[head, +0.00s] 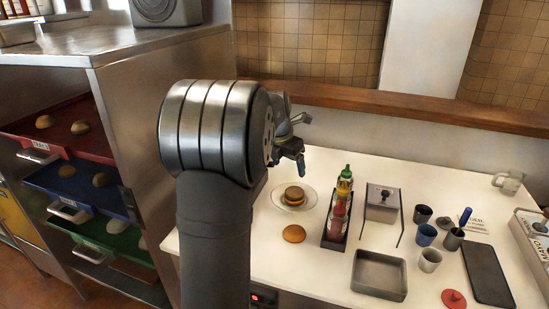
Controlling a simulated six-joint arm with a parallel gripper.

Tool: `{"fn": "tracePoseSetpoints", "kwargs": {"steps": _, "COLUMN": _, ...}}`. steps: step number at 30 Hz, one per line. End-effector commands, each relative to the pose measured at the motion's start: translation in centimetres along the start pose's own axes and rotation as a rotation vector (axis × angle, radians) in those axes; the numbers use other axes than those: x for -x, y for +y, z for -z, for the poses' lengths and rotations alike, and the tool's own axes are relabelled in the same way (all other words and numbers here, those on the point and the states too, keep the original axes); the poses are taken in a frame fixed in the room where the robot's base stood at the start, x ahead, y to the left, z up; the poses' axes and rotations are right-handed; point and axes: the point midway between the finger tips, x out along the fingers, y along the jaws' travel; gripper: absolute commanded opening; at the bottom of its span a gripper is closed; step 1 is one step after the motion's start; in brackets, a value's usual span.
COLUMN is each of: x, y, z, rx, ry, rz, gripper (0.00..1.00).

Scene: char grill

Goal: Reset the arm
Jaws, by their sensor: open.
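My arm rises at the centre of the head view and reaches over the white counter (320,280). My gripper (300,166) hangs above the back left of the counter, pointing down, and is open. Nothing shows between its fingers, though the arm's large joint hides part of the wrist. Below it, a round clear plate (311,198) holds a burger-like stack with a bun (294,194). The gripper appears apart from the plate and the stack.
A single bun (294,233) lies in front of the plate. A black rack (333,243) with sauce bottles (344,187), a metal stand (382,204), an empty tray (379,284) and several cups (426,235) stand to the right. Coloured bun trays (70,190) fill the left shelf.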

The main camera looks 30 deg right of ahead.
Motion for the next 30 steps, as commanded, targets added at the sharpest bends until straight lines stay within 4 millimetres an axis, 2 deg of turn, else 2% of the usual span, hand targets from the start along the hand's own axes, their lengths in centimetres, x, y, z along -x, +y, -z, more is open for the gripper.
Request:
{"fn": "tracePoseSetpoints", "kwargs": {"steps": 5, "x": -1.5, "y": 0.0, "z": 0.1, "rx": 0.0, "ry": 0.003, "rz": 0.002, "gripper": 0.78}}
{"fn": "tracePoseSetpoints", "kwargs": {"steps": 18, "x": -10.0, "y": -0.1, "z": 0.1, "rx": 0.0, "ry": 0.003, "rz": 0.003, "gripper": 0.78}}
{"fn": "tracePoseSetpoints", "kwargs": {"steps": 23, "x": -12.7, "y": -0.1, "z": 0.2, "rx": 0.0, "ry": 0.002, "rz": 0.002, "gripper": 0.78}}
{"fn": "tracePoseSetpoints", "kwargs": {"steps": 25, "x": -11.0, "y": 0.0, "z": -0.4, "rx": -0.001, "ry": -0.004, "rz": -0.001, "gripper": 0.78}}
{"fn": "tracePoseSetpoints", "kwargs": {"steps": 30, "x": -9.7, "y": 0.0, "z": -0.7, "rx": -0.001, "ry": -0.001, "rz": 0.0, "gripper": 0.78}}
